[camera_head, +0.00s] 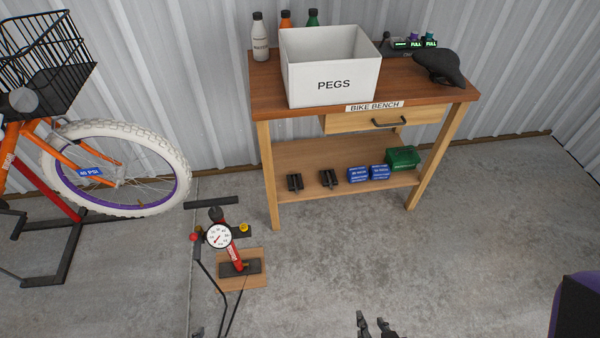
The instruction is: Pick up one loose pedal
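Two loose black pedals lie side by side on the lower shelf (300,155) of the bench. The left pedal (295,182) is near the shelf's left front, and the other pedal (328,178) is just right of it. My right gripper (375,324) is at the bottom edge, low over the floor and well in front of the shelf. Its two fingers stand apart with nothing between them.
Blue boxes (358,174) and a green box (403,157) share the shelf. The white PEGS bin (333,85) and a saddle (438,66) sit on top. A floor pump (228,245) and a bicycle (110,165) stand left. The floor before the bench's right half is clear.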

